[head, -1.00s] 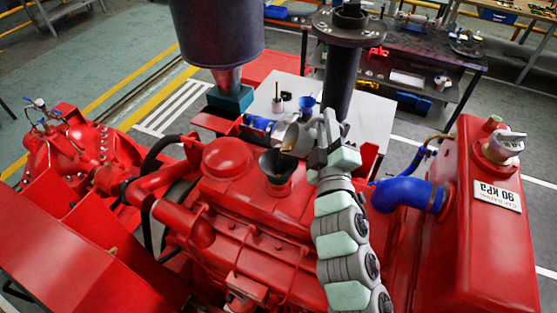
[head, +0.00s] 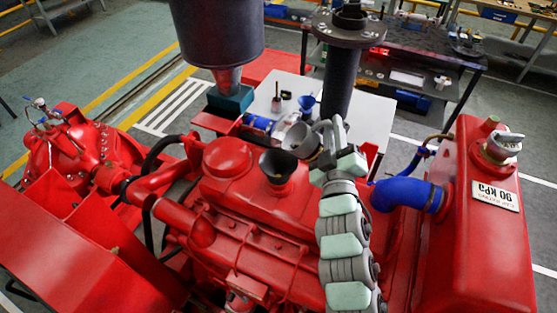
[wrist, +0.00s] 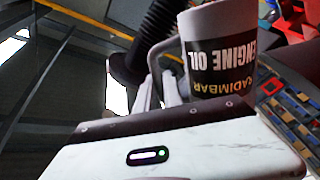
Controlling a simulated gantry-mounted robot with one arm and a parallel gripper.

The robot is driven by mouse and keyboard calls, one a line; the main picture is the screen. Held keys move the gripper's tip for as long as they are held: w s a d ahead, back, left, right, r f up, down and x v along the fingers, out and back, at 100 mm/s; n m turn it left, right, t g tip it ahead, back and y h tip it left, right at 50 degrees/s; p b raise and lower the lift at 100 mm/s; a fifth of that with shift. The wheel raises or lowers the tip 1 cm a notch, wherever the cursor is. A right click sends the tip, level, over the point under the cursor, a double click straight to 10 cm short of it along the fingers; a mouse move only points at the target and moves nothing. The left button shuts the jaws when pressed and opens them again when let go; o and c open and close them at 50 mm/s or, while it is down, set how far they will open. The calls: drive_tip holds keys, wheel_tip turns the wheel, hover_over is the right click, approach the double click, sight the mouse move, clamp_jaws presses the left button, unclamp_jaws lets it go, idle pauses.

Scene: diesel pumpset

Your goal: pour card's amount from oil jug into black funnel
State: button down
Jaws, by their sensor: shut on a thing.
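The grey oil jug (head: 299,139) is just right of and behind the black funnel (head: 277,166) in the head view. Its round mouth faces the camera, and no stream of oil shows. The funnel stands on top of the red engine. My gripper (head: 328,136) is shut on the jug's handle. In the wrist view the jug (wrist: 220,62) carries an "ENGINE OIL" label that reads upside down, and my gripper's fingers (wrist: 162,88) are at its handle. The oil level in the jug and the inside of the funnel cannot be made out. I cannot identify the amount card.
The red engine (head: 255,215) fills the middle. A dark exhaust pipe (head: 340,85) rises close behind the jug, and a grey cylinder (head: 216,35) hangs at upper left. A white table (head: 370,122) behind holds a blue funnel (head: 307,104). A red tank (head: 482,230) stands right.

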drive_tip(key=shift+d+r+m+p, duration=0.2)
drive_tip(key=shift+d+m+p, duration=0.2)
drive_tip(key=shift+m+p, duration=0.3)
drive_tip(key=shift+w+d+f+m+h, duration=0.1)
drive_tip(key=shift+d+f+m+h, duration=0.2)
drive_tip(key=shift+d+f+m, duration=0.5)
drive_tip(key=shift+f+m, duration=0.2)
drive_tip(key=d+f+m+g, duration=0.1)
drive_tip(key=d+f+m, duration=0.3)
drive_tip(key=f+m, duration=0.2)
drive_tip(key=shift+w+d+f+g, duration=0.15)
drive_tip(key=shift+w+f+g, duration=0.2)
drive_tip(key=shift+f, duration=0.45)
idle(0.3)
